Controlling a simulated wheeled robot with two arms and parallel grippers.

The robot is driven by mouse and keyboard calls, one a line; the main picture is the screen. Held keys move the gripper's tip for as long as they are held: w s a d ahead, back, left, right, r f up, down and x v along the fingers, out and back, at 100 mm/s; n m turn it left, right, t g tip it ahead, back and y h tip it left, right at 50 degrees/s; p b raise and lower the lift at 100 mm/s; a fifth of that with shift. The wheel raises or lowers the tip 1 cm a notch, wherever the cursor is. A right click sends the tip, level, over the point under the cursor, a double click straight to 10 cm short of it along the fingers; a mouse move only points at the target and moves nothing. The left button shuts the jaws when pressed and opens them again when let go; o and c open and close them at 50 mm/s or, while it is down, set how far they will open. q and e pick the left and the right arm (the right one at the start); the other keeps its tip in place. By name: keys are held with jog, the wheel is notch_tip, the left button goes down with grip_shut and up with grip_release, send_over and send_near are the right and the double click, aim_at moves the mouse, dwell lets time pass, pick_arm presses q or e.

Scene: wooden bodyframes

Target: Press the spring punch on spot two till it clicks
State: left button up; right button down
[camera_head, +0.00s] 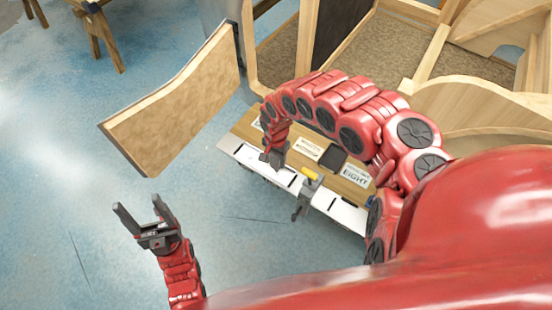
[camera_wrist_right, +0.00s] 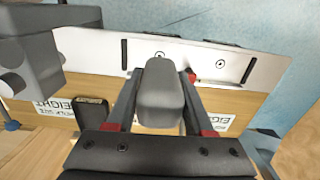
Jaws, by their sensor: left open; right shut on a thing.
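My right gripper (camera_head: 272,158) reaches down over a wooden bench board with a pale metal strip (camera_head: 340,208) along its front edge. In the right wrist view the right gripper (camera_wrist_right: 160,78) is shut on a grey, rounded block-like tool (camera_wrist_right: 160,95), seemingly the spring punch. Its tip lies out of sight; I cannot tell whether it touches the strip (camera_wrist_right: 85,45). The strip has dark slots and small round marks. I cannot make out a label for spot two. My left gripper (camera_head: 140,212) is open and empty over the blue floor, left of the bench.
A grey clamp-like device with a yellow part (camera_head: 305,192) stands at the strip, close to the right gripper; a grey device (camera_wrist_right: 35,60) fills the wrist view's left. Cards, one reading EIGHT (camera_head: 355,177), and a black tray (camera_head: 333,157) lie behind. A wooden panel (camera_head: 185,100) stands left.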

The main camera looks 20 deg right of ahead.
jog(key=shift+r+p, duration=3.3)
jog(key=shift+r, duration=0.35)
jog(key=shift+f, duration=0.1)
